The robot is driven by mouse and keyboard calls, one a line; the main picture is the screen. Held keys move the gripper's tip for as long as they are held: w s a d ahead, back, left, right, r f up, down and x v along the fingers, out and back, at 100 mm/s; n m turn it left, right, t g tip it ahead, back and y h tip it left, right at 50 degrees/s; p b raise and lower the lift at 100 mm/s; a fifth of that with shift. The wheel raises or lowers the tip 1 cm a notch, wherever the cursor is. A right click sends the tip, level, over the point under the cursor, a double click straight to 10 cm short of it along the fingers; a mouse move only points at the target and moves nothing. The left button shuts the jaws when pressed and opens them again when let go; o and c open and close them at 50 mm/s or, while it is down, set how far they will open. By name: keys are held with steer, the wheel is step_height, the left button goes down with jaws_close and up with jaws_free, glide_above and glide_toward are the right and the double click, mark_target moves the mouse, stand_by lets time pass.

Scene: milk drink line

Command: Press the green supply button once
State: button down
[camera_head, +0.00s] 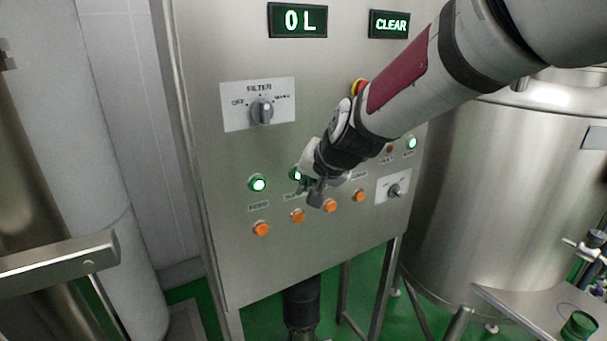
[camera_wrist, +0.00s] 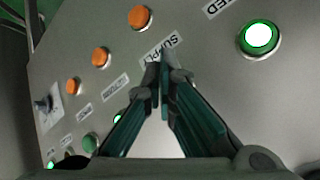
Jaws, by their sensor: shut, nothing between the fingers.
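A grey steel control panel (camera_head: 235,150) has a row of green buttons above orange ones. The green supply button (camera_head: 297,174) is partly covered by my gripper in the head view; only its left part shows, lit. In the wrist view the SUPPLY label (camera_wrist: 171,41) lies just beyond the fingertips, and the button is hidden behind the fingers. My gripper (camera_head: 315,197) is shut and empty, close to the panel at this button; it also shows in the wrist view (camera_wrist: 165,72). I cannot tell whether the fingertips touch the panel or the button.
A lit green feed button (camera_head: 258,184) is left of the supply button. Orange buttons (camera_head: 298,215) line up below. A filter knob (camera_head: 262,111) sits above, and another knob (camera_head: 394,190) at right. Displays read "0 L" (camera_head: 298,20) and "CLEAR" (camera_head: 390,24). A steel tank (camera_head: 500,190) stands right.

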steer(key=s+d+b, duration=0.1)
steer(key=s, duration=0.1)
steer(key=s+d+b, duration=0.1)
steer(key=s, duration=0.1)
steer(key=shift+d, duration=0.4)
stand_by(0.4)
steer(key=s+d+r+n+g+h, duration=0.1)
steer(key=s+d+h, duration=0.1)
steer(key=s+d, duration=0.7)
steer(key=s+d+g+h, duration=0.1)
steer(key=s+d+h, duration=0.1)
steer(key=s+d, duration=0.8)
steer(key=s, duration=0.5)
steer(key=shift+s+d+r+n, duration=0.2)
steer(key=shift+s+r+n, duration=0.15)
steer(key=shift+r+n, duration=0.05)
